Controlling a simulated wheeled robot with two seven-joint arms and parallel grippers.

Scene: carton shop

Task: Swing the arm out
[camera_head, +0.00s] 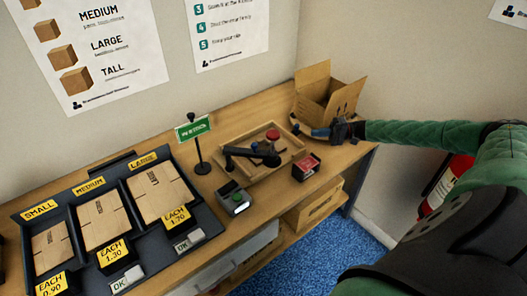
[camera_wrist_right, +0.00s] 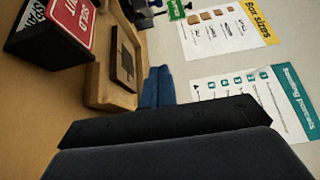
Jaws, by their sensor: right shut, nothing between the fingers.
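A black swing-type arm (camera_head: 250,153) lies across a shallow wooden frame (camera_head: 240,172) on the bench, its rounded dark end near the middle. A red knob (camera_head: 273,135) sits at the frame's back right. My right gripper (camera_head: 318,132) comes in from the right, its blue fingers shut and empty. It is at the frame's right end, just in front of the open carton (camera_head: 322,98); I cannot tell whether it touches either. In the wrist view the shut blue fingers (camera_wrist_right: 157,87) point toward the wall beside a wooden part (camera_wrist_right: 105,88). My left gripper is out of view.
A small red-topped box (camera_head: 306,166) stands right of the frame; its label shows in the wrist view (camera_wrist_right: 73,18). A card terminal (camera_head: 233,198) and a green sign (camera_head: 193,129) stand left. A flat-carton rack (camera_head: 203,207) fills the bench's left. The bench's right edge is close.

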